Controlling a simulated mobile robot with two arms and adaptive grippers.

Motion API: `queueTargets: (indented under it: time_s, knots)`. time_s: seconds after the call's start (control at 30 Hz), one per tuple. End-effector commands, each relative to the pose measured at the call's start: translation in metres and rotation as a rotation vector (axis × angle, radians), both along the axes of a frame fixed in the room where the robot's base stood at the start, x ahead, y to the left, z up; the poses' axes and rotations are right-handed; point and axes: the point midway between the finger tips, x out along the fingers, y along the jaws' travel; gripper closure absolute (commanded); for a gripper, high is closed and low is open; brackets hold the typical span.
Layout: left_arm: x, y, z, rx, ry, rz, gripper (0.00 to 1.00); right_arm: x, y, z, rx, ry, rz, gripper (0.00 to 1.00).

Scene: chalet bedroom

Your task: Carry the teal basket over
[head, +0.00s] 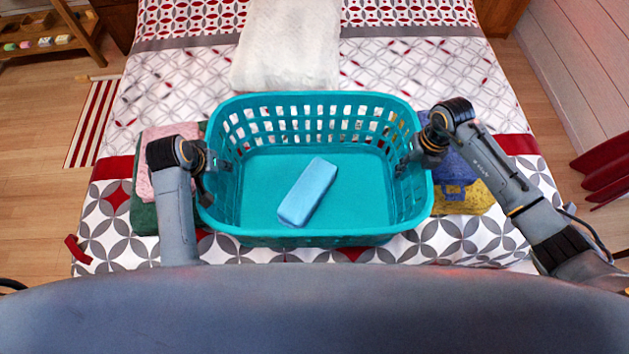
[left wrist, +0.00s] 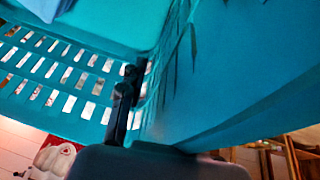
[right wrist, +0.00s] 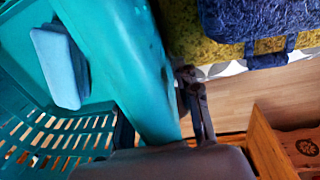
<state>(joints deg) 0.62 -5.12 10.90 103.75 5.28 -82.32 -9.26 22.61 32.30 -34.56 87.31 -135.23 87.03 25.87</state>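The teal basket (head: 310,238) is in the middle of the head view, over the foot of the bed, and looks level. A light blue block-like item (head: 308,192) lies inside on its floor; it also shows in the right wrist view (right wrist: 62,65). My left gripper (head: 222,166) is shut on the basket's left wall. In the left wrist view one dark finger shows inside and the wall hides the other. My right gripper (head: 407,162) is shut on the right wall, with fingers on both sides of it in the right wrist view (right wrist: 155,112). I cannot tell whether the basket's bottom touches the bed.
The patterned bed (head: 180,70) lies below and beyond the basket. Folded pink (head: 168,155) and green cloths are at the left; blue and yellow (head: 470,197) ones are at the right. A white blanket (head: 287,50) lies behind. Wooden floor shows on both sides.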

Motion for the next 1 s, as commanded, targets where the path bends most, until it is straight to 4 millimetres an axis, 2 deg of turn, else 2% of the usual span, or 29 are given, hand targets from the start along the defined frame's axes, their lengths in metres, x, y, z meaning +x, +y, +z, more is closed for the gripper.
queueTargets:
  time_s: [0.03, 0.13, 0.67, 1.0]
  knots:
    - [0.0, 0.0, 0.0, 0.0, 0.0, 0.0, 0.8, 0.0, 0.0, 0.0, 0.0, 0.0, 0.0, 0.8]
    - [0.0, 0.0, 0.0, 0.0, 0.0, 0.0, 1.0, 0.0, 0.0, 0.0, 0.0, 0.0, 0.0, 1.0]
    - [0.001, 0.0, 0.003, 0.0, -0.003, 0.0, 1.0, 0.001, 0.0, 0.003, 0.001, -0.003, 0.0, 1.0]
    - [0.001, 0.0, 0.025, 0.0, -0.002, 0.0, 1.0, 0.001, 0.0, 0.025, 0.001, -0.003, 0.0, 1.0]
